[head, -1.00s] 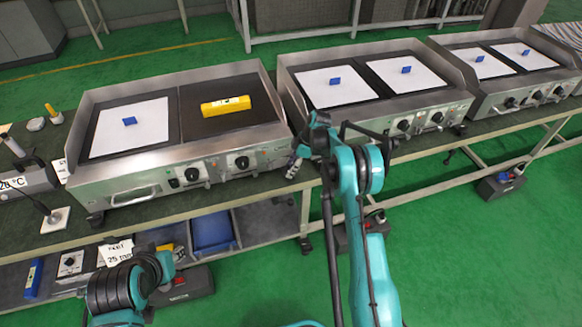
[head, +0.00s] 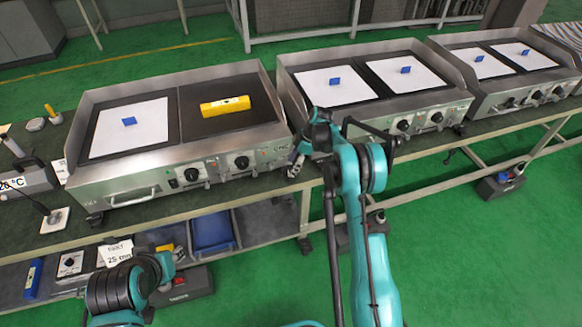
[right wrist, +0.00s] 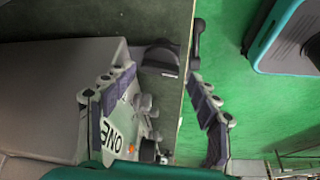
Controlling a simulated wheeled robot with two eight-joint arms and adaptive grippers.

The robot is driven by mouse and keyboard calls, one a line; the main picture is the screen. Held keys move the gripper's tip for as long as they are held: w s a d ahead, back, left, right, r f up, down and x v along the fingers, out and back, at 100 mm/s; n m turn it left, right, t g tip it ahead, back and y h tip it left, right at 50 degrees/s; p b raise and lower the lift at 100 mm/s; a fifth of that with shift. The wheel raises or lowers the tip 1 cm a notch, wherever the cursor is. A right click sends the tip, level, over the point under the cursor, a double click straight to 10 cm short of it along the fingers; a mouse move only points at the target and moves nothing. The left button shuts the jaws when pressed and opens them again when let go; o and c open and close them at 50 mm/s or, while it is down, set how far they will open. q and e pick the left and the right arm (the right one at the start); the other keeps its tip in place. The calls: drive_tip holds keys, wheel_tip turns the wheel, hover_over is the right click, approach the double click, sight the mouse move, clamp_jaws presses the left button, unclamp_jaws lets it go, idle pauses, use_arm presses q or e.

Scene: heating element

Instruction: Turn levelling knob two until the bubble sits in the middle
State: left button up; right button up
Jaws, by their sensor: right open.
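The yellow spirit level (head: 225,106) lies on the dark right plate of the nearest griddle (head: 130,180). Its bubble is too small to read. My right gripper (head: 296,160) is at that griddle's front right corner, by the bench edge. In the right wrist view the right gripper (right wrist: 160,115) is open, its two fingers apart on either side of the bench edge. A black foot or knob (right wrist: 161,59) shows under the griddle corner, beyond the fingertips and not gripped. I cannot tell whether it is knob two. My left gripper is not in view.
Two more griddles (head: 375,85) (head: 500,65) stand further right on the bench. The front panel has black dials (head: 242,162). A lower shelf holds a blue bin (head: 212,232) and cards. Green floor (head: 480,270) is free at the lower right.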

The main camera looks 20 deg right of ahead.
drive_tip(key=v, duration=0.6)
drive_tip(key=shift+r, duration=0.15)
drive_tip(key=shift+s+d, duration=0.1)
drive_tip(key=s+a+r+m+t+h, duration=0.1)
drive_tip(key=s+a+r+m, duration=0.25)
drive_tip(key=s+r, duration=0.5)
drive_tip(key=s+a+r+m+t+h, duration=0.15)
drive_tip(key=s+r+m, duration=0.25)
drive_tip(key=s+r, duration=0.45)
drive_tip(key=s+a+m+t+h, duration=0.1)
drive_tip(key=s+m, duration=0.7)
drive_tip(key=s, duration=1.2)
drive_tip(key=a+t, duration=0.1)
drive_tip(key=t, duration=0.1)
drive_tip(key=shift+t+h, duration=0.35)
